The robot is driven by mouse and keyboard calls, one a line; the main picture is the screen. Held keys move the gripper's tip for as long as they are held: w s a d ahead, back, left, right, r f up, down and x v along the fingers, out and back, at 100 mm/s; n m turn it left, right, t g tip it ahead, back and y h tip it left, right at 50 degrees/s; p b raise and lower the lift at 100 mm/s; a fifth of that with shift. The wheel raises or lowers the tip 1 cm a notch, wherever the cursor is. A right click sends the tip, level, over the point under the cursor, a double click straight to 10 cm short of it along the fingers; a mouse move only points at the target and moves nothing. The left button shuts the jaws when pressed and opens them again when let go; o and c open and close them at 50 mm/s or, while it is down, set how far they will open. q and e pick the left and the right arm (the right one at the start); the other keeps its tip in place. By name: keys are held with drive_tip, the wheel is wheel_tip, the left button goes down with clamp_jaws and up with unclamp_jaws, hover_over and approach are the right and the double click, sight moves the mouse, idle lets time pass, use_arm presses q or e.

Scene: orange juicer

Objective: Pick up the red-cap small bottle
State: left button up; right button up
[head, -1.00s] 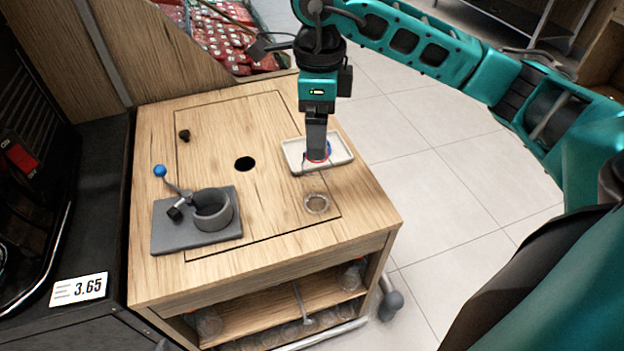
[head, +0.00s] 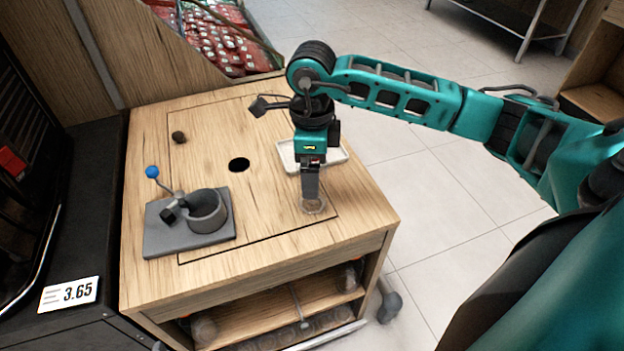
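My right gripper (head: 311,197) points straight down over the front right of the wooden cart top (head: 270,225). Its fingertips are at a small clear round vessel (head: 317,208), seen from above. I cannot tell whether they grip it, touch it or only hang over it. The fingers are seen edge-on, so their opening is hidden. No red-cap bottle shows clearly; a white tray (head: 338,157) behind the gripper is partly covered by it. My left gripper is out of view.
A grey press with a cup (head: 207,212) and blue-knobbed lever (head: 152,172) stands at left. The lower shelf (head: 285,308) holds several clear containers. Open floor lies right.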

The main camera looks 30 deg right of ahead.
drive_tip(key=shift+c, duration=0.4)
drive_tip(key=c, duration=1.1)
drive_tip(key=shift+o, duration=0.2)
drive_tip(key=shift+r, duration=0.1)
